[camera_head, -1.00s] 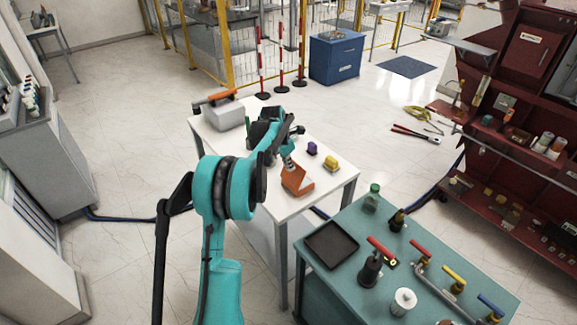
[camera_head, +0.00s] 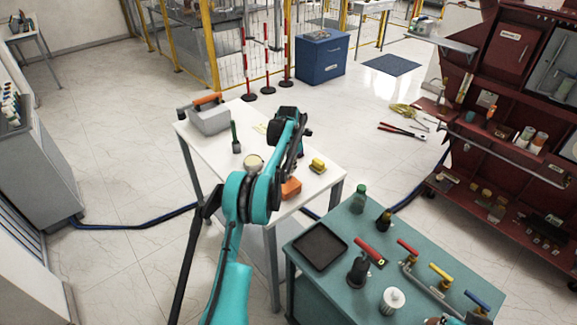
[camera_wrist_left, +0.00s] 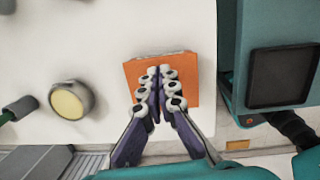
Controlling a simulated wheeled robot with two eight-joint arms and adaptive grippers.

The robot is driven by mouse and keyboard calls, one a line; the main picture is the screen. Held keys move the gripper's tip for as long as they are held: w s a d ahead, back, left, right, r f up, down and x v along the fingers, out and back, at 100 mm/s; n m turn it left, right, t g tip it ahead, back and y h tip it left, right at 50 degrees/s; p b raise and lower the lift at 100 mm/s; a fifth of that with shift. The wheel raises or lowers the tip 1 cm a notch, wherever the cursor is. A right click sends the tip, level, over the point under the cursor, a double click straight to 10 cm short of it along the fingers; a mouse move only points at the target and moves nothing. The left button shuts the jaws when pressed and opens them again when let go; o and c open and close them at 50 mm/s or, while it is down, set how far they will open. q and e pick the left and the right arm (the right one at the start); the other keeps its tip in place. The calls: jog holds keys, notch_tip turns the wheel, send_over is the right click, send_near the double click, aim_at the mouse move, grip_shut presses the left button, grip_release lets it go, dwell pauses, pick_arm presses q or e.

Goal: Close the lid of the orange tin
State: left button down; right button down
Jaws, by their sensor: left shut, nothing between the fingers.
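The orange tin (camera_head: 291,188) is on the white table, partly hidden behind my left arm in the head view. In the left wrist view the orange tin (camera_wrist_left: 186,82) shows a flat orange face with a thin greyish edge at its far side. I cannot tell for sure how its lid stands. My left gripper (camera_wrist_left: 159,76) is shut and empty, its fingertips over the middle of the orange face. I cannot tell whether they touch it. In the head view the fingers are hidden by the arm. My right gripper is not in view.
On the white table (camera_head: 213,145) are a grey toolbox (camera_head: 210,120), a green-handled brush (camera_head: 236,138), a round cream-topped item (camera_head: 253,161) and a yellow block (camera_head: 317,165). A teal table (camera_head: 345,232) with a black tray (camera_head: 319,247) stands close at right.

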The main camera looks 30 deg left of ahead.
aim_at(292, 179)
pick_arm(q)
jog(key=shift+w+d+f, duration=0.2)
jog(key=shift+w+f, duration=0.3)
jog(key=shift+f, duration=0.25)
notch_tip(292, 179, up, 12)
jog(key=s, duration=0.2)
jog(key=s+d+r+m+t+b, duration=0.2)
jog(key=s+d+r+m+b, duration=0.2)
jog(key=s+d+r+m, duration=0.35)
jog(key=s+d+f+m+t+b, duration=0.1)
jog(key=s+d+f+m+b, duration=0.15)
jog(key=s+m, duration=0.35)
jog(key=s+d+f+m+b, duration=0.1)
jog(key=s+d+m, duration=0.3)
jog(key=s, duration=0.3)
jog(key=s+d+f+m+t+b, duration=0.1)
jog(key=s+d+f+m, duration=0.1)
jog(key=s+d+m, duration=0.35)
jog(key=s+d+f+m+t+b, duration=0.1)
jog(key=s+f+m+b, duration=0.2)
jog(key=s+f+m, duration=0.6)
jog(key=s+f, duration=0.2)
jog(key=s, duration=0.3)
jog(key=shift+d+f+t, duration=0.3)
jog(key=shift+t, duration=0.1)
